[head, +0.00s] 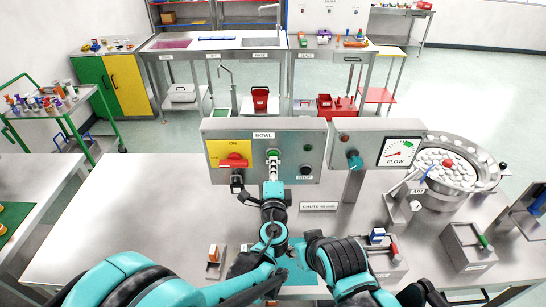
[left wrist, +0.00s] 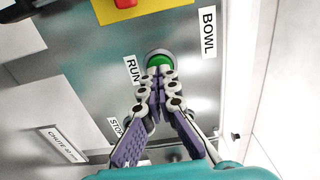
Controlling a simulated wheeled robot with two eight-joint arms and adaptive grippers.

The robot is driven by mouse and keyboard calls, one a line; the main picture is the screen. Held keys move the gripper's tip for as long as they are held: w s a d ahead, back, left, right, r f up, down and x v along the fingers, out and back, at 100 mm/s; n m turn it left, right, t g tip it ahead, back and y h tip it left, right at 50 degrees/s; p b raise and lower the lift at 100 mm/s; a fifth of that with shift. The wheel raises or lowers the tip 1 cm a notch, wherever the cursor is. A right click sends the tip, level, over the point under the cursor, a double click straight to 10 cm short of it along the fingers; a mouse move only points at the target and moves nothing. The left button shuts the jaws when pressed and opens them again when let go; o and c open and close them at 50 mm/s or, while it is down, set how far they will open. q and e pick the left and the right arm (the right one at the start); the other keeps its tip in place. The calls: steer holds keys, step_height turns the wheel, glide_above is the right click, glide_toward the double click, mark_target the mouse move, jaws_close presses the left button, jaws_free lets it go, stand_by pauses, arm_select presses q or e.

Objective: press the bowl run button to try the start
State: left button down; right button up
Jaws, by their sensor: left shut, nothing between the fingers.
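The grey bowl panel (head: 262,135) stands upright at the back of the steel table, with a BOWL label on top. The green run button (left wrist: 159,59) sits in a metal ring beside the RUN label (left wrist: 132,70). My left gripper (left wrist: 160,74) is shut and empty, its fingertips at the button and overlapping its lower edge in the left wrist view. I cannot tell whether they touch it. My right gripper is not in view; only parts of my right arm show.
A red switch (head: 234,160) on a yellow plate is left of the button, and a stop button (head: 306,170) is to the right. A flow gauge panel (head: 385,150) and a round bowl (head: 440,172) of white caps stand further right. The table's left part is clear.

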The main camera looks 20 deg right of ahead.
arm_select(q)
steer(key=shift+b+x, duration=0.35)
steer(key=shift+x, duration=0.55)
stand_by(0.6)
steer(key=shift+s, duration=0.15)
steer(key=v, duration=0.5)
steer(key=shift+s, duration=0.15)
stand_by(0.4)
stand_by(0.6)
steer(key=s+a+f+n+g+y+b, duration=0.15)
steer(key=a+n, duration=0.25)
steer(key=a, duration=0.4)
steer(key=a+f+n+g+y+b, duration=0.1)
steer(key=a+f+n+y+b, duration=0.2)
steer(key=a, duration=0.6)
steer(key=s+a+f+n+g+y+b, duration=0.1)
steer(key=a+f+n+g+y+b, duration=0.2)
steer(key=a, duration=0.5)
steer(key=s+a+f+n+g+h+b, duration=0.1)
steer(key=s+a+f+n, duration=0.3)
steer(key=s, duration=0.4)
steer(key=s+a+f+n+g+h+b, duration=0.2)
steer(key=s+a+f+n+g+b, duration=0.1)
steer(key=s+f+n, duration=0.4)
steer(key=s+a+f+g, duration=0.1)
steer(key=s+a, duration=0.1)
steer(key=shift+s, duration=0.3)
